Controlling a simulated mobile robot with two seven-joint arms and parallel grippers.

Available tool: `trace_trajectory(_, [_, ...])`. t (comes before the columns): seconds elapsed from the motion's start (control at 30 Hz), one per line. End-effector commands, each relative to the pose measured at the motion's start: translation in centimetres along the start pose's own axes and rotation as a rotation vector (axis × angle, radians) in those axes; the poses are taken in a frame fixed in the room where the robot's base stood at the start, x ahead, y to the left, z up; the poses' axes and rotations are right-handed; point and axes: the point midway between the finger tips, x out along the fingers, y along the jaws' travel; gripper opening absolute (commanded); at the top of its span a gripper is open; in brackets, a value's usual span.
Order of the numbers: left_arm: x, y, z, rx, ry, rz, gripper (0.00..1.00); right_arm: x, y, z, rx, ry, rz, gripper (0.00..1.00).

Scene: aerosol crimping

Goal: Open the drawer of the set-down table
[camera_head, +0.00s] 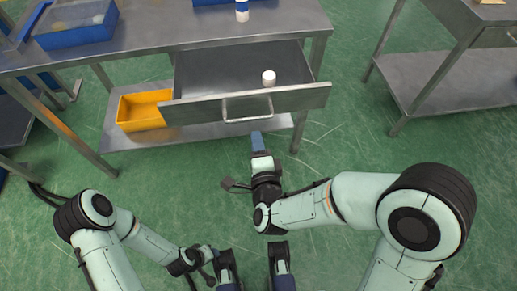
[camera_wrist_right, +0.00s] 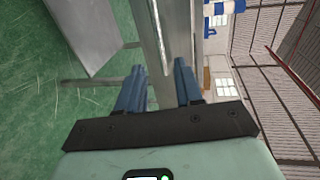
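The set-down table (camera_head: 150,28) is a grey metal table at the top of the head view. Its drawer (camera_head: 225,68) is pulled out towards me, with the inside showing. The drawer front (camera_head: 300,98) carries a bar handle (camera_head: 247,118). A small white cylindrical piece (camera_head: 268,78) stands inside the drawer. My right gripper (camera_head: 258,143) is just in front of the handle, apart from it in the head view. In the right wrist view its blue fingers (camera_wrist_right: 158,88) are spread, with the drawer front ahead. My left gripper (camera_head: 209,252) is low in the head view; its fingers are unclear.
A yellow bin (camera_head: 145,110) sits on the lower shelf (camera_head: 195,137) beneath the drawer. A blue tray (camera_head: 75,38) and a white-and-blue can (camera_head: 242,10) are on the tabletop. Another metal table (camera_head: 440,75) stands at right. Green floor (camera_head: 335,155) is clear between the tables.

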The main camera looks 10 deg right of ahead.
Motion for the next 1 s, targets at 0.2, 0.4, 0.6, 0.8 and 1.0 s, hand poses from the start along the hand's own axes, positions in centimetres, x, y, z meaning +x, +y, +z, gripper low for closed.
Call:
trace_trajectory(0.2, [-0.2, 0.1, 0.3, 0.001, -0.009, 0.000, 0.43, -2.1, 0.0, 0.0, 0.000, -0.001, -0.001, 0.36])
trace_trajectory(0.4, [-0.2, 0.1, 0.4, 0.001, -0.010, 0.000, 0.43, -2.3, 0.0, 0.0, 0.000, 0.001, 0.000, 0.36])
trace_trajectory(0.6, [-0.2, 0.1, 0.4, 0.001, -0.010, 0.000, 0.43, -2.3, 0.0, 0.0, 0.000, 0.000, 0.000, 0.36])
trace_trajectory(0.8, [-0.2, 0.1, 0.3, 0.001, -0.009, 0.000, 0.43, -2.2, 0.1, 0.0, -0.002, 0.000, 0.002, 0.36])
trace_trajectory(1.0, [-0.2, 0.1, 0.3, 0.001, -0.009, 0.000, 0.43, -0.5, 5.6, -1.1, -0.180, -0.024, 0.143, 0.36])
